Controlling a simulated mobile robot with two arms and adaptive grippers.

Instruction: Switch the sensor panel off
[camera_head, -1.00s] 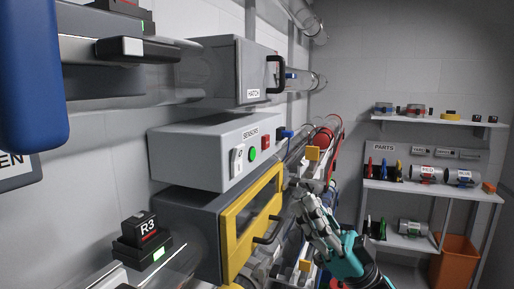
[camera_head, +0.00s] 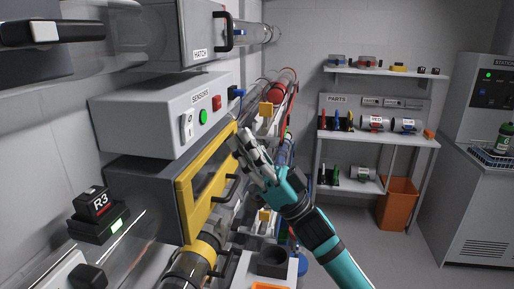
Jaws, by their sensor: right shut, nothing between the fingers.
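The sensor panel (camera_head: 150,118) is a grey box on the left wall with a "SENSORS" label. Its sloped front carries a white switch (camera_head: 187,126), a round green light or button (camera_head: 203,117) that looks bright, and a red square button (camera_head: 217,102). A blue plug (camera_head: 236,92) sits at its right end. My right gripper (camera_head: 242,143) is shut and empty, in front of the yellow-framed door below and right of the panel. In the picture it is right of the switch and apart from it. My left gripper is out of view.
A yellow-framed door (camera_head: 186,205) with a dark handle is under the panel. The hatch box (camera_head: 183,38) with a black handle is above it. Clear tubes run along the wall. Parts shelves (camera_head: 335,134), an orange bin (camera_head: 397,203) and a grey cabinet (camera_head: 480,190) stand farther back; floor between is clear.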

